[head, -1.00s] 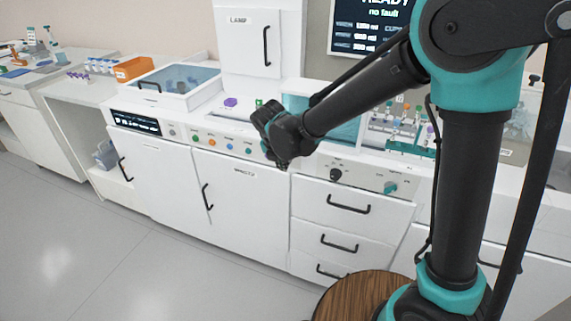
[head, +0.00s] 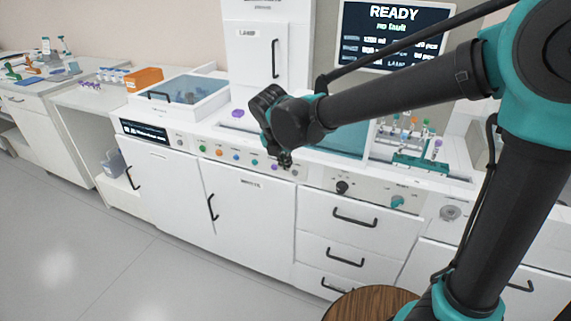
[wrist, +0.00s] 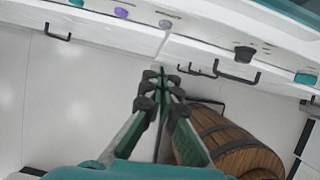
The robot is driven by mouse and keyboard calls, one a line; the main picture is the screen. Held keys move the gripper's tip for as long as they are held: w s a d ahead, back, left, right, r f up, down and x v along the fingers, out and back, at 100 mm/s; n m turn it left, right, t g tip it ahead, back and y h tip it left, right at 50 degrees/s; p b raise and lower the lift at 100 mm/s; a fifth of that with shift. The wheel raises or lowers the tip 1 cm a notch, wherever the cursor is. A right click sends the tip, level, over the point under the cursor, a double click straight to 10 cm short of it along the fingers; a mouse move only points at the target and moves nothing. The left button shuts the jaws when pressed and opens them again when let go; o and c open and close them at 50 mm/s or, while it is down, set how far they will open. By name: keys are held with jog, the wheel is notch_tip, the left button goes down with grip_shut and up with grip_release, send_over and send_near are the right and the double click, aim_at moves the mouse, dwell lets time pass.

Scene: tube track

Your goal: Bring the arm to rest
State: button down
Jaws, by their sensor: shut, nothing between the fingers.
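My gripper (head: 284,162) is in front of the white lab bench, near the row of coloured buttons on its front panel. In the wrist view my gripper (wrist: 160,88) points down past the bench front, its fingers together with nothing between them. My arm reaches in from the right side of the head view, its forearm roughly level across the bench top.
Close by are the panel with a black knob (head: 343,187), drawers with handles (head: 354,218) and a lidded basin (head: 178,92). A tube rack (head: 420,163) stands on the bench at right. A wooden barrel (wrist: 225,140) is below. Floor (head: 90,260) at left is clear.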

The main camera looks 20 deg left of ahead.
jog(key=w+d+f+m+g, duration=0.1)
jog(key=d+f+m, duration=0.1)
jog(key=d+m, duration=0.75)
jog(key=w+d+f+m, duration=0.2)
jog(key=d+m, duration=0.4)
jog(key=d, duration=0.7)
jog(key=s+d+f+m, duration=0.4)
jog(key=s+d+m, duration=0.1)
jog(key=d+m, duration=0.4)
jog(key=s+d+f+m, duration=0.3)
jog(key=s+d+m, duration=0.2)
jog(key=d+m, duration=0.4)
jog(key=shift+s+d+f+m, duration=0.3)
jog(key=shift+d+f+m, duration=0.1)
jog(key=shift+m, duration=0.65)
jog(key=c, duration=2.2)
grip_release()
